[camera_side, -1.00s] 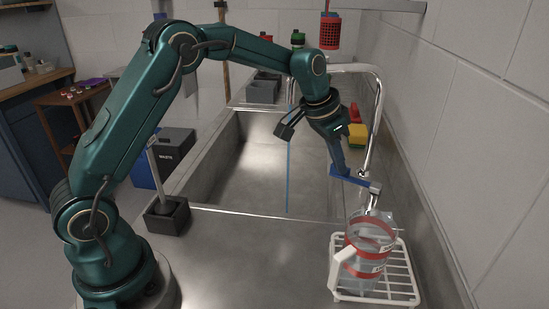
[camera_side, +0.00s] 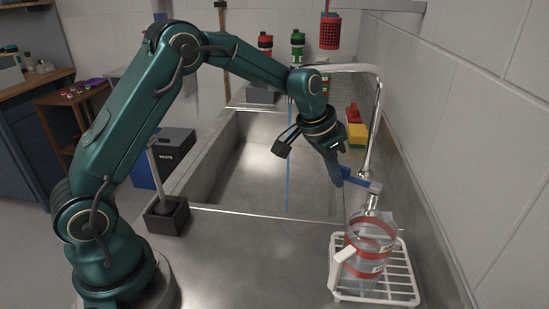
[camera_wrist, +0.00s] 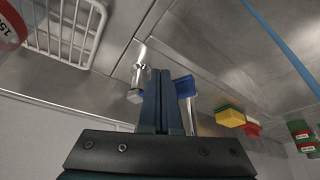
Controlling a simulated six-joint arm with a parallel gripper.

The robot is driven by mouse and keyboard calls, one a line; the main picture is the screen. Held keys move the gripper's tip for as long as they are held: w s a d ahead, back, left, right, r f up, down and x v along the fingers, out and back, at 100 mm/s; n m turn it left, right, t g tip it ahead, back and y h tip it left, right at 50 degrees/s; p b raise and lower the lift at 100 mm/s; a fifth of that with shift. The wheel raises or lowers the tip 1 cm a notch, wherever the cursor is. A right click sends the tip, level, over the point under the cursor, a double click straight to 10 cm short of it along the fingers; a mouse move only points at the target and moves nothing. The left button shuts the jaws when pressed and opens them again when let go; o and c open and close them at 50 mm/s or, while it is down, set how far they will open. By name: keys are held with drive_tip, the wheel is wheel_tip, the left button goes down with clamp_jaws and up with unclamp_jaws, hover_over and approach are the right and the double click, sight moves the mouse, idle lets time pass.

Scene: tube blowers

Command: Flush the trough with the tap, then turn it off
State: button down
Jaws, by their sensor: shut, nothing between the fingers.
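The trough (camera_side: 250,170) is a grey metal basin in the middle of the side view. The tap (camera_side: 376,110) is a tall chrome arch at its right side, with a blue lever (camera_side: 355,178) low on its body. A thin blue stream of water (camera_side: 288,165) falls from the spout into the trough, and it also crosses the wrist view (camera_wrist: 285,48). My gripper (camera_side: 338,183) is shut and empty, pointing down at the lever's left end. In the wrist view the fingers (camera_wrist: 161,74) lie between the chrome tap body (camera_wrist: 139,78) and the blue lever (camera_wrist: 184,86). Contact is unclear.
A clear jug with red bands (camera_side: 368,248) stands on a white wire rack (camera_side: 405,275) at front right. Yellow and red sponges (camera_side: 356,132) lie behind the tap. A brush in a dark holder (camera_side: 166,216) stands left. Bottles (camera_side: 297,45) stand at the back.

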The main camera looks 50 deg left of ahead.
drive_tip(key=s+d, duration=0.2)
drive_tip(key=s, duration=0.5)
drive_tip(key=shift+d, duration=0.4)
idle(1.2)
idle(0.4)
wheel_tip(320, 180, up, 7)
drive_tip(key=w+a, duration=0.1)
drive_tip(key=w, duration=0.1)
drive_tip(key=shift+w, duration=0.4)
idle(4.4)
